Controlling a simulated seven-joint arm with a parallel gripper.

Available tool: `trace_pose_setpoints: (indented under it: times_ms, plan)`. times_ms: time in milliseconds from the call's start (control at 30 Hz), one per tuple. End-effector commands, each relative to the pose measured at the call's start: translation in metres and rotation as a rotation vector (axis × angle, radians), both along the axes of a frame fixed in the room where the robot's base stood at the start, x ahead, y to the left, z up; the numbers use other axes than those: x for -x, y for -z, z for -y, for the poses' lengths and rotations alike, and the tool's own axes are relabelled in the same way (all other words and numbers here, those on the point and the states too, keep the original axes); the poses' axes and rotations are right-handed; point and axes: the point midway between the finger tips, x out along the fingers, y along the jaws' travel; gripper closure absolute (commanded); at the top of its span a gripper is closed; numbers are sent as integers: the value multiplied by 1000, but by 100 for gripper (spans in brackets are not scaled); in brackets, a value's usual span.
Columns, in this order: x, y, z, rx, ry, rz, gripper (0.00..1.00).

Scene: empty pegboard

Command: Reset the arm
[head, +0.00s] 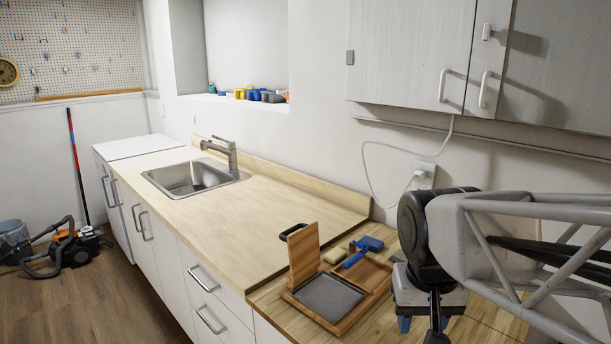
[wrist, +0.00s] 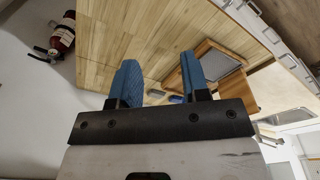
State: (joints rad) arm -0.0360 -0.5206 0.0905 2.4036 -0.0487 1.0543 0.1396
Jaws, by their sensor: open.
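My gripper (head: 424,323) hangs from the arm at the right of the head view, pointing down over the right part of the wooden counter (head: 262,228). Its blue fingers are partly hidden by my own arm parts. In the wrist view, my gripper (wrist: 160,78) shows two blue fingers spread apart with nothing between them. The wooden box (head: 352,312) with a grey mesh pad (head: 328,298) lies to the left of the gripper in the head view. The box also shows beyond the right finger in the wrist view (wrist: 243,97).
A blue-handled tool (head: 363,250) and a yellow sponge (head: 335,256) lie at the box. White cabinets (head: 410,45) hang above. A fire extinguisher (wrist: 62,36) stands off the counter.

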Motion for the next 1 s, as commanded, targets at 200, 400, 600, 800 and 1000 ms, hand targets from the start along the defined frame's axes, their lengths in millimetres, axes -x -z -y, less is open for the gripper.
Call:
trace_pose_setpoints:
  times_ms: [200,400,600,800,1000]
  plan:
    - [36,18,7,-13,-41,75,58]
    - [51,28,9,-17,-62,109,58]
    - [54,30,9,-17,-65,116,58]
    - [53,30,9,-17,-65,115,58]
    - [53,30,9,-17,-65,115,58]
